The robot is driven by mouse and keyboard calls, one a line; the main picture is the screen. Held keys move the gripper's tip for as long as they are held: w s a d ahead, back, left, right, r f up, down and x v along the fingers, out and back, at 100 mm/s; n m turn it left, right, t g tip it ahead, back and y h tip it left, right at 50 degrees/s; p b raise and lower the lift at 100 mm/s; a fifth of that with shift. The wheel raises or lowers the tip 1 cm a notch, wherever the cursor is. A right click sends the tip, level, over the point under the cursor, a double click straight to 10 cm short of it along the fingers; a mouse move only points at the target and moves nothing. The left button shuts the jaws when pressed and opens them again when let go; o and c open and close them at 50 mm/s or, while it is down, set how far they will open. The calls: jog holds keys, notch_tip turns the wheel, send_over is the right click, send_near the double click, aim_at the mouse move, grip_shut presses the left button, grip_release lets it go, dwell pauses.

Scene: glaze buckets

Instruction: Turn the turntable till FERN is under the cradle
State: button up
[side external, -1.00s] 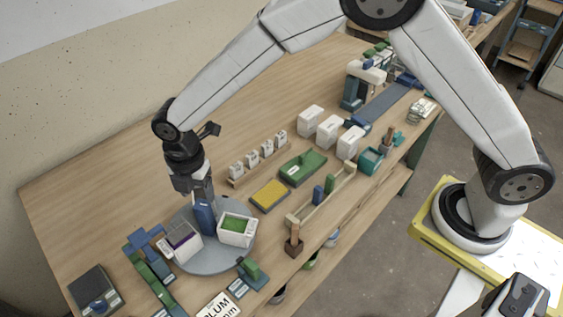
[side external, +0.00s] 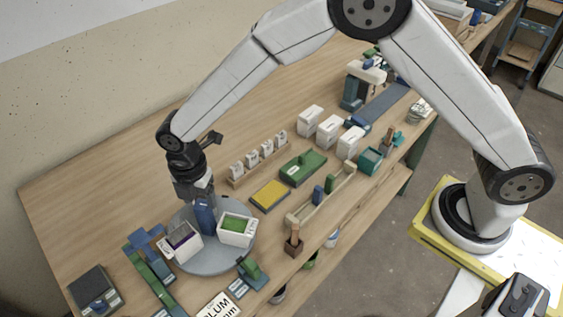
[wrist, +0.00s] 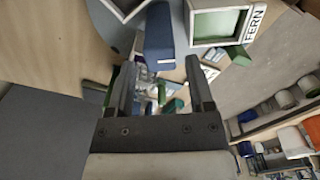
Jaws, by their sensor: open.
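The grey turntable (side external: 215,264) stands at the near left of the bench. It carries a white bucket of green glaze (side external: 237,230) on its right and a white bucket of purple glaze (side external: 181,243) on its left. A blue upright block (side external: 205,219) rises between them. In the wrist view the green bucket (wrist: 215,24) bears the label FERN. My gripper (wrist: 160,70) is open, with the blue block (wrist: 159,40) just beyond and between its fingertips; I cannot tell whether they touch. I cannot tell surely which part is the cradle.
A blue fixture (side external: 145,238) stands left of the turntable, and a green block on a blue base (side external: 252,271) is at its front right. A PLUM card (side external: 220,304) lies in front. A yellow tray (side external: 270,195) and a green tray (side external: 303,167) lie behind to the right. The bench's back left is bare.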

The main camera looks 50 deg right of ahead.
jog(key=shift+f, duration=1.1)
jog(key=shift+c, duration=0.2)
grip_shut()
jog(key=m, duration=0.6)
jog(key=shift+m, duration=1)
